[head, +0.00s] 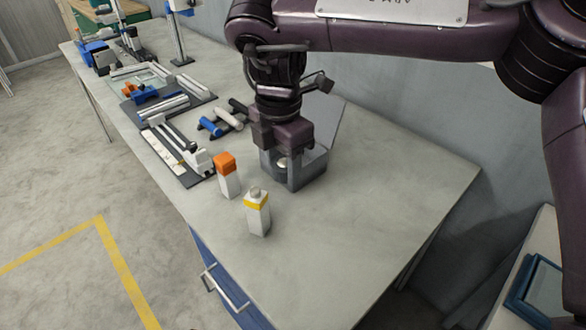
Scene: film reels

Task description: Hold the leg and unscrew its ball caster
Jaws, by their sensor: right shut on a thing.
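My right gripper (281,145) reaches down from above to an open grey box (309,178) on the workbench. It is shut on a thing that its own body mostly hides. A small pale round piece (282,163), possibly a ball caster, shows just under the fingers, inside the box. In front of the box a white block-like post (257,218) stands upright, with a yellow band and a small grey knob on top. I cannot tell whether this post is the leg. A second white post (229,181) with an orange top stands behind it. My left gripper is not in view.
Dark mats with white and grey fixtures (180,152) lie along the bench's left side. Blue and white handled tools (222,122) lie just left of my right gripper. The front right of the workbench (350,245) is clear. A wall runs behind the bench.

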